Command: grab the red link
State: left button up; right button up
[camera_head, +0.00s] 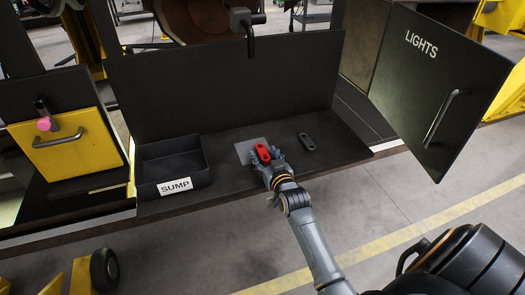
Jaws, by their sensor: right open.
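The red link (263,153) is a small flat piece with rounded ends. It lies at a grey square patch (245,150) on the dark shelf (225,185). My right gripper (268,160) is at the red link, with its arm coming in from the lower right. The gripper is open, and its fingers show beside and just behind the link. Whether the fingers touch the link cannot be told. My left gripper is not in view.
A dark link (307,141) lies on the shelf to the right. A black bin labelled SUMP (205,178) stands at the left. A dark back panel (225,85) rises behind the shelf. An open LIGHTS door (430,85) hangs at the right. A yellow panel (75,150) is at the left.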

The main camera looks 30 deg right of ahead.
jog(key=shift+w+d+f, duration=0.1)
jog(key=shift+w, duration=0.35)
jog(key=shift+s, duration=0.1)
grip_shut()
